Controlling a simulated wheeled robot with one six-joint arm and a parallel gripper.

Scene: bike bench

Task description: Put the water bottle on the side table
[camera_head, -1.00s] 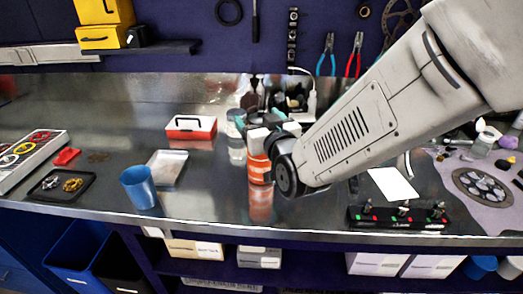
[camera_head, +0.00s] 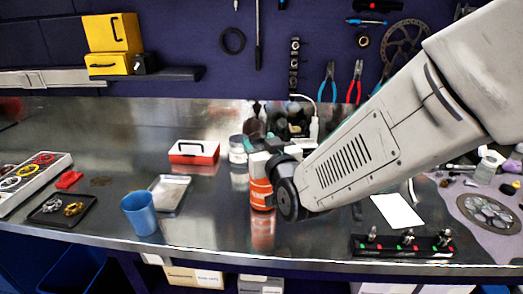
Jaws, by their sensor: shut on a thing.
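An orange bottle (camera_head: 261,194) with a light band stands upright on or just above the metal bench, left of my wrist; I take it for the water bottle. Its reflection shows on the bench below it. My gripper (camera_head: 262,160) is shut on its upper part, and my wrist hides the bottle's right side and part of the grip. The side table is not in view.
A blue cup (camera_head: 139,213), a metal tray (camera_head: 169,193) and a red-and-white box (camera_head: 194,152) stand left of the bottle. A clear jar (camera_head: 238,150) is close behind it. A black strip with knobs (camera_head: 402,246) lies at the front right. The bench front centre is clear.

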